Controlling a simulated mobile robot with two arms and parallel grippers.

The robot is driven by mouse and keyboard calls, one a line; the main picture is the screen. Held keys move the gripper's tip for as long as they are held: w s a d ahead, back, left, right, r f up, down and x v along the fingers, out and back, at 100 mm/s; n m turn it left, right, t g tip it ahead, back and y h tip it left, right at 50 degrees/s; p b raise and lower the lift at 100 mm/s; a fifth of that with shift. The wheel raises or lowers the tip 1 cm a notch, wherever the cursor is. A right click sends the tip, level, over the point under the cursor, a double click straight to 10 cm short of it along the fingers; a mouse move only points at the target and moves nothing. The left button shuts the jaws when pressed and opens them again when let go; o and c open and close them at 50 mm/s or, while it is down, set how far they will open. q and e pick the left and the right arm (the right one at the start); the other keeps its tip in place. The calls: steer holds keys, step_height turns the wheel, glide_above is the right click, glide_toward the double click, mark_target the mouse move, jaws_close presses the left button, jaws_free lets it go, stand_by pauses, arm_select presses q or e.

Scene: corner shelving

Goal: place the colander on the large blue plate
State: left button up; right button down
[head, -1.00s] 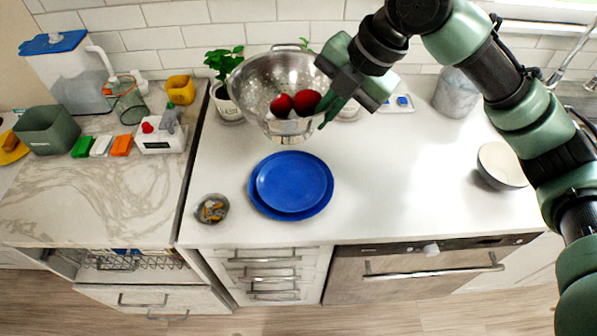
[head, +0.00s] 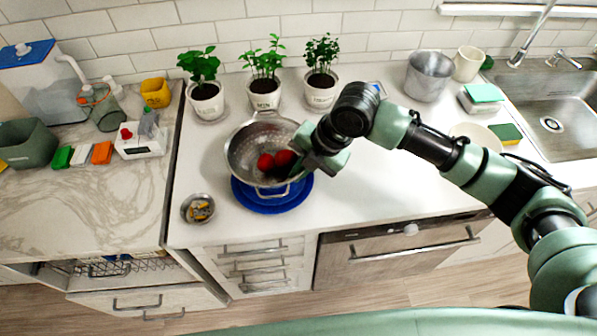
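The metal colander (head: 243,158) holds red round items (head: 275,161) and is over the blue plate (head: 272,205). It hides most of the plate, leaving the front and side rim visible. I cannot tell whether its base touches the plate or hangs just above it. My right gripper (head: 306,162) is at the colander's right rim and looks shut on it; the fingertips are partly hidden. My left gripper is not in view.
Potted plants (head: 264,92) stand behind the colander. A small metal bowl (head: 198,209) with yellowish items is to its left. A white bowl (head: 474,136), a metal pot (head: 428,76) and the sink (head: 556,122) are at the right. The counter's middle right is clear.

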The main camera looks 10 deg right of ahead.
steer(key=shift+f, duration=0.75)
steer(key=c, duration=1.7)
jaws_free()
steer(key=shift+r, duration=0.15)
steer(key=b+v, duration=0.2)
steer(key=v, duration=0.9)
steer(key=shift+d+r, duration=0.15)
steer(key=shift+r, duration=0.2)
steer(key=shift+d, duration=0.1)
